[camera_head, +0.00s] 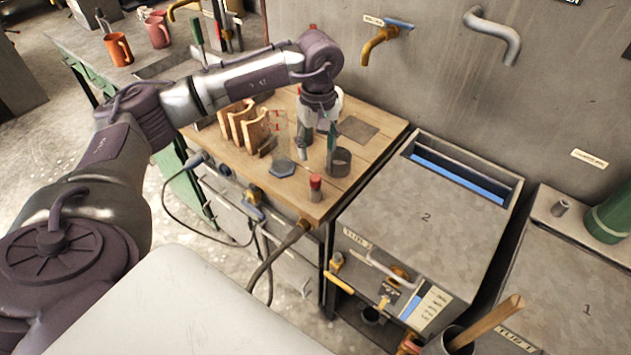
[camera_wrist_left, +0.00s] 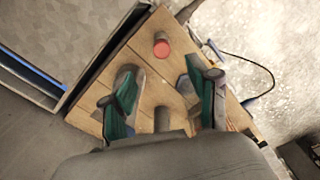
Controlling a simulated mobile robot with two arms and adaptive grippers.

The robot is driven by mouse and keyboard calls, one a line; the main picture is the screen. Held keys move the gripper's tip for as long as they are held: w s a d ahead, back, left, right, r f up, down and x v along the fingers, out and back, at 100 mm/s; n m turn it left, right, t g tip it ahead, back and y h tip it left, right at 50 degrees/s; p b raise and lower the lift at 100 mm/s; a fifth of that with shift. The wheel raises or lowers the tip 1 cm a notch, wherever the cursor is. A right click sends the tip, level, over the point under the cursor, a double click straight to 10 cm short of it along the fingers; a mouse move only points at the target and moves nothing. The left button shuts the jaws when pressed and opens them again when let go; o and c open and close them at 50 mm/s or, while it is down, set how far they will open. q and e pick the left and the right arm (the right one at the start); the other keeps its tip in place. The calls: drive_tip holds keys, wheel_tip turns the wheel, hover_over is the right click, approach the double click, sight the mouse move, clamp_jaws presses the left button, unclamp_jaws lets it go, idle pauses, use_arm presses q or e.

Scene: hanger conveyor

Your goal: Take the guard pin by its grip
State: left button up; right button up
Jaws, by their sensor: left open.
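A short peg with a red top (camera_head: 315,187) stands upright near the front corner of the wooden bench; I take it for the guard pin, though no label confirms it. Its red top also shows in the left wrist view (camera_wrist_left: 162,47), beyond the fingertips. My left gripper (camera_head: 318,145) points down over the bench, behind the peg and apart from it. In the left wrist view its teal-padded fingers (camera_wrist_left: 166,88) are spread. A dark grey upright cylinder (camera_wrist_left: 162,119) shows between them; I cannot tell what it is or whether they touch it. My right gripper is not in view.
A grey cup (camera_head: 340,163) stands close beside the left gripper. A blue hexagonal piece (camera_head: 283,168) lies left of it, and curved wooden pieces (camera_head: 243,125) stand behind. Tub 2 (camera_head: 425,215) adjoins the bench on the right. The bench's front edge is near the peg.

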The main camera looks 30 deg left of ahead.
sight(315, 177)
use_arm(q)
wheel_tip(315, 177, down, 6)
drive_tip(key=shift+f+p, duration=0.1)
drive_tip(key=shift+p, duration=0.6)
drive_tip(key=shift+f+p, duration=0.25)
drive_tip(key=shift+p, duration=0.05)
drive_tip(key=f, duration=0.1)
drive_tip(key=f+p, duration=0.2)
drive_tip(key=shift+a+f, duration=0.3)
drive_tip(key=shift+f, duration=0.55)
clamp_jaws()
drive_tip(key=shift+w, duration=0.1)
drive_tip(key=shift+r, duration=0.15)
